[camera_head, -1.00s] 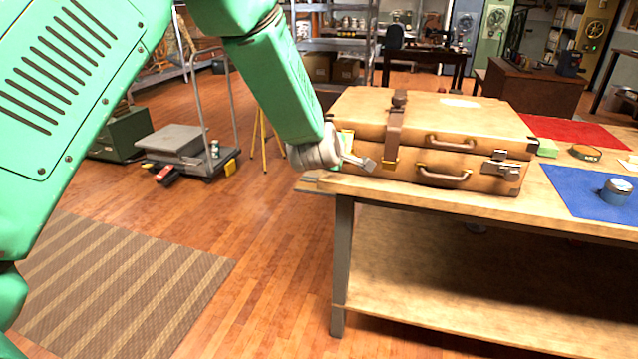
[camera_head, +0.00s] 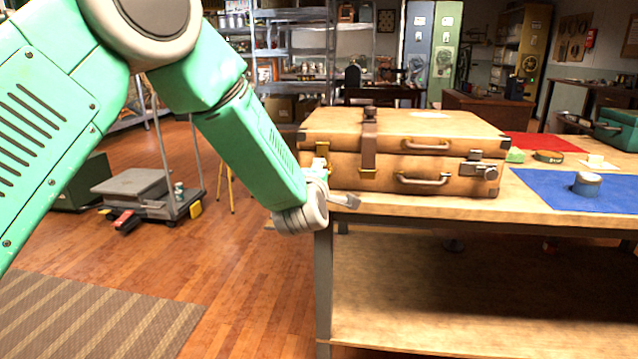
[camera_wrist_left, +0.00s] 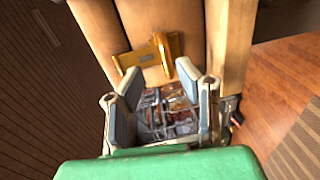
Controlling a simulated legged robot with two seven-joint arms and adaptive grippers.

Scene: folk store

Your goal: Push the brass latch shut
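A tan suitcase (camera_head: 336,172) lies closed on the workbench. Its brass latch (camera_head: 322,150) is on the left end. In the left wrist view the brass latch (camera_wrist_left: 140,58) shows as a slanted yellow plate with a part standing out from it. My left gripper (camera_head: 345,201) is beside the suitcase's lower left corner, at the bench edge. In the left wrist view my left gripper (camera_wrist_left: 160,76) is open, with nothing between its fingers. The latch is just beyond the fingertips, with no clear contact. My right gripper is not in view.
The workbench (camera_head: 560,212) runs right, with a blue mat (camera_head: 545,185) carrying a small round tin (camera_head: 587,184). A red mat (camera_head: 545,143) is behind. A dark clasp (camera_head: 478,170) is on the suitcase front. The floor left of the bench is open; a cart (camera_head: 150,205) stands there.

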